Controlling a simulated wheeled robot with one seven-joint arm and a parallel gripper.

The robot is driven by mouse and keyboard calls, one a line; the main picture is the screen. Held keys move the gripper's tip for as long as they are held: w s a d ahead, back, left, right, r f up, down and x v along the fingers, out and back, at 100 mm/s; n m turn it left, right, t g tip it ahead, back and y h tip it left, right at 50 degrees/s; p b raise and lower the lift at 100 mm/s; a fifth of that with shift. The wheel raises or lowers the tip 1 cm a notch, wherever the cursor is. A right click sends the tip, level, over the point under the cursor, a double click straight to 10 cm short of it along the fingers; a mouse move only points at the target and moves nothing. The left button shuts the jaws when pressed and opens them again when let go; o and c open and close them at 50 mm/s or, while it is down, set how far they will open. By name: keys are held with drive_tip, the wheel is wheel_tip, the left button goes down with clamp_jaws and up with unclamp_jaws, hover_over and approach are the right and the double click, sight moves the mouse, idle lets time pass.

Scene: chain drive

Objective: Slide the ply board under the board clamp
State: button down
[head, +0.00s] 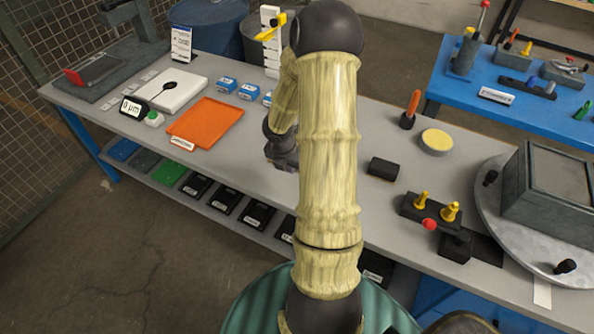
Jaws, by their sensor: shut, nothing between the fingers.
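My gripper (284,158) hangs over the middle of the grey bench, left of my arm, dark and small in the head view. It looks shut, with nothing seen in it. A black fixture with two yellow knobs and a red ball (430,210) stands on the bench to the right of my arm; it may be the board clamp, but I cannot be sure. My gripper is well to its left. I cannot make out a ply board; my arm hides part of the bench.
The grey bench (345,110) also carries an orange tray (206,122), a white scale (172,90), a black block (383,168), a round yellow-topped tin (436,141) and a large turntable (500,235). A blue table (530,110) with tools stands behind.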

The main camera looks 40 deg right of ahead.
drive_tip(key=b+x, duration=0.3)
drive_tip(key=x, duration=0.7)
drive_tip(key=shift+f, duration=0.25)
drive_tip(key=d+p, duration=0.1)
drive_tip(key=w+d+p, duration=0.1)
drive_tip(key=d+p, duration=0.1)
drive_tip(key=shift+w+d+r, duration=0.1)
drive_tip(key=shift+w+r, duration=0.15)
drive_tip(key=shift+r, duration=0.15)
drive_tip(key=shift+w+d, duration=0.1)
drive_tip(key=shift+d, duration=0.1)
